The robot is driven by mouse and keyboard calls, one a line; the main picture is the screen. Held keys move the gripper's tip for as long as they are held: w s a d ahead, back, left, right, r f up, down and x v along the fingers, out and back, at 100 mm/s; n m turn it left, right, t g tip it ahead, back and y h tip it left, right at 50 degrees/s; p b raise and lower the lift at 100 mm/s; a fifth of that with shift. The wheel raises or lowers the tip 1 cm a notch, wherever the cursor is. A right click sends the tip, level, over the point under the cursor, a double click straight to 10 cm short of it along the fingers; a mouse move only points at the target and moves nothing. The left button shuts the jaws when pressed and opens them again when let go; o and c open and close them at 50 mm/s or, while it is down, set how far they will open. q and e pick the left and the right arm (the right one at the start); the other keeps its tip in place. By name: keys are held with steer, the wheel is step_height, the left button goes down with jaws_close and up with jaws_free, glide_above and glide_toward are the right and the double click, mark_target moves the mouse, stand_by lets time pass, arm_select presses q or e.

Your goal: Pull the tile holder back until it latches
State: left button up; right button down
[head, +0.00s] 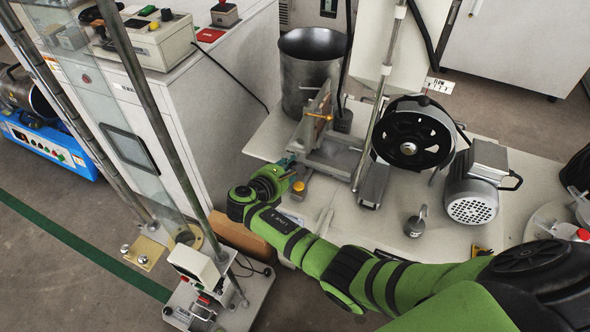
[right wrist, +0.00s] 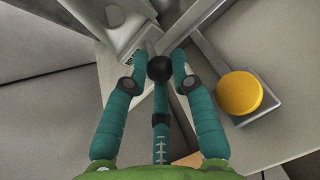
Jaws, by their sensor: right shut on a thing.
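My right gripper (head: 284,170) reaches the left end of the metal tile test machine on the white table. In the right wrist view its teal fingers (right wrist: 160,75) are closed around a black ball knob (right wrist: 160,68), with a third finger below it. The knob is hidden by the gripper in the head view. The tile holder (head: 318,112) seems to be the upright grey frame with brass-coloured clamps, behind and right of the gripper. Whether it is latched cannot be told. My left gripper is out of view.
A yellow round button (right wrist: 239,93) sits on a grey plate close right of the fingers; it also shows in the head view (head: 298,187). A metal bucket (head: 311,72) stands behind. A black wheel (head: 412,133) and grey motor (head: 474,190) stand right. A glass column stands left.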

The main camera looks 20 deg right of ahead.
steer(key=shift+w+r, duration=0.15)
steer(key=shift+r, duration=0.1)
steer(key=c, duration=1)
jaws_free()
steer(key=shift+c, duration=0.2)
steer(key=shift+f, duration=0.1)
glide_toward(308, 124)
steer(key=w+f, duration=0.1)
steer(key=f, duration=0.1)
steer(key=w+d+f, duration=0.1)
steer(key=w+f, duration=0.1)
steer(key=shift+d+f, duration=0.2)
steer(key=shift+f, duration=0.05)
